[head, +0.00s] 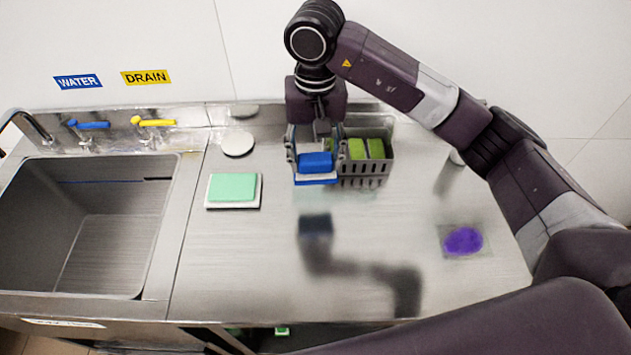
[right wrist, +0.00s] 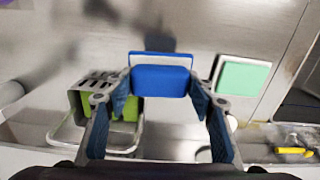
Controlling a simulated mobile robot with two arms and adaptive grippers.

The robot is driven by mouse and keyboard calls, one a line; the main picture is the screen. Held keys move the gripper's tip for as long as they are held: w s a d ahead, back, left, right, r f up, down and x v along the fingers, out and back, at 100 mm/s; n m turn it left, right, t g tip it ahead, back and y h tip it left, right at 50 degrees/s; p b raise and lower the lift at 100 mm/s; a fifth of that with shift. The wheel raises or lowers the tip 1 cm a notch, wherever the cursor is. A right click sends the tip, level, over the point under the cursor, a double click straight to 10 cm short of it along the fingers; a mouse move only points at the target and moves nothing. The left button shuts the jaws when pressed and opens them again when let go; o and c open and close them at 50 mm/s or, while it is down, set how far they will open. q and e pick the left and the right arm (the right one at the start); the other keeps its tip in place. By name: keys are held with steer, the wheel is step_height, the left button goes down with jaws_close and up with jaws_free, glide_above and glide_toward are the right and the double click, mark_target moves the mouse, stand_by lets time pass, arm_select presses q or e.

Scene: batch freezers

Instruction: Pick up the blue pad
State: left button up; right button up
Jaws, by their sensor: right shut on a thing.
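The blue pad (head: 316,162) is held between the fingers of my right gripper (head: 317,157). The pad has a white layer and a blue edge below the main blue block. In the right wrist view the blue pad (right wrist: 161,80) sits between the two fingertips of the right gripper (right wrist: 161,95). A dark shadow of the gripper and pad falls on the steel counter in front, so the pad appears to be above the surface. My left gripper is not in either view.
A grey slotted basket (head: 366,168) with green pads stands just right of the gripper. A mint pad (head: 233,187) on a white base lies left. A purple patch (head: 463,241) lies right. The sink (head: 90,230) is at far left. The counter's front middle is clear.

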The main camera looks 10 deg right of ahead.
mark_target(316, 157)
step_height(316, 157, up, 10)
steer(key=shift+f+b, duration=0.1)
steer(key=shift+b, duration=0.35)
